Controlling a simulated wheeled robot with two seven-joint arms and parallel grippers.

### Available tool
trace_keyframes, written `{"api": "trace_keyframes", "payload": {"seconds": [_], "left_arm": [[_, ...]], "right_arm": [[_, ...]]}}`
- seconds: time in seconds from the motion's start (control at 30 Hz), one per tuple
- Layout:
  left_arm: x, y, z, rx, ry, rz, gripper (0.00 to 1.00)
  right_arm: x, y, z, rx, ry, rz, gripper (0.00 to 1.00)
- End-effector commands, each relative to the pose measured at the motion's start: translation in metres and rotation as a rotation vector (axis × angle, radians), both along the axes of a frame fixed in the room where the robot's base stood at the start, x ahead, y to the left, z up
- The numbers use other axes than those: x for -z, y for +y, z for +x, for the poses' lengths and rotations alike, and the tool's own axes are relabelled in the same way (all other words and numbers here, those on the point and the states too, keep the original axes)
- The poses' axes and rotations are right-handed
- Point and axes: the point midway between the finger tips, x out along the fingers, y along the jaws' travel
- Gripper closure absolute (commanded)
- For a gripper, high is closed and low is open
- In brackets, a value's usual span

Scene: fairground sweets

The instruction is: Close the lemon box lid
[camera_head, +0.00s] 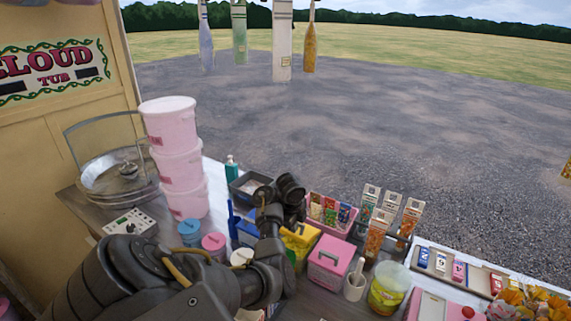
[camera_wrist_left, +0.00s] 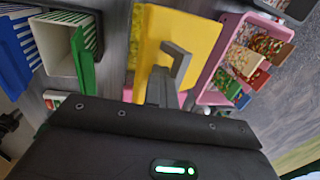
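The yellow lemon box (camera_head: 300,238) stands on the counter beside the pink box, partly behind my left arm. My left gripper (camera_wrist_left: 158,92) is close to the lid by the handle. Its fingers look together, with nothing seen between them. In the head view the left gripper (camera_head: 291,208) is over the box. My right gripper is out of view.
A pink box (camera_head: 330,262) stands right of the lemon box. A pink tray (camera_head: 330,229) of packets stands behind. A striped box with a green flap (camera_wrist_left: 85,60) and a blue box (camera_wrist_left: 15,55) are left in the wrist view. Stacked pink tubs (camera_head: 178,155) stand left.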

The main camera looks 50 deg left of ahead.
Motion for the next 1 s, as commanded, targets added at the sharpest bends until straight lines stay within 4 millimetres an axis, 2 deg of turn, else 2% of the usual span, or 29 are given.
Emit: {"api": "trace_keyframes", "payload": {"seconds": [0.03, 0.33, 0.6, 1.0], "left_arm": [[0.010, -0.009, -0.003, 0.010, -0.008, -0.018, 1.00], [0.008, -0.008, -0.022, 0.010, -0.034, -0.015, 1.00], [0.030, -0.011, -0.038, 0.011, -0.035, -0.014, 1.00], [0.031, -0.010, -0.038, 0.008, -0.045, -0.010, 1.00]], "right_arm": [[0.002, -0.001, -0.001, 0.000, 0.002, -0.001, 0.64], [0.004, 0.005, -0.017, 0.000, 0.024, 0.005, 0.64], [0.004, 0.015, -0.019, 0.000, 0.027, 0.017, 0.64], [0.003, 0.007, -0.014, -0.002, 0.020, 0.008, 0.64]]}}
